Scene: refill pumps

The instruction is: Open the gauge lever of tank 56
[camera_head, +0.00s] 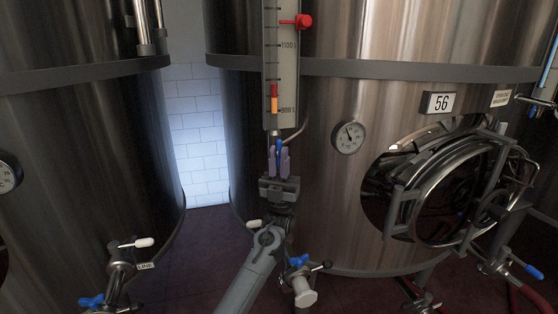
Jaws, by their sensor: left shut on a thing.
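Tank 56 (335,200) is the large steel tank at centre right, with a number plate "56" (438,103). A tall level gauge (283,90) with a scale runs down its left front, with a red pointer at its upper right. The small blue gauge lever (279,147) is at the gauge's lower end. My left gripper (278,160) comes up from below and is shut on the blue lever, its fingers on either side. The fingers hide part of the lever. My right gripper is out of view.
A round dial (348,137) and an open round hatch (450,195) are right of the gauge. A valve with a blue handle (299,261) sits below, close to my forearm. Another tank (85,170) stands at left, with a gap before a white tiled wall.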

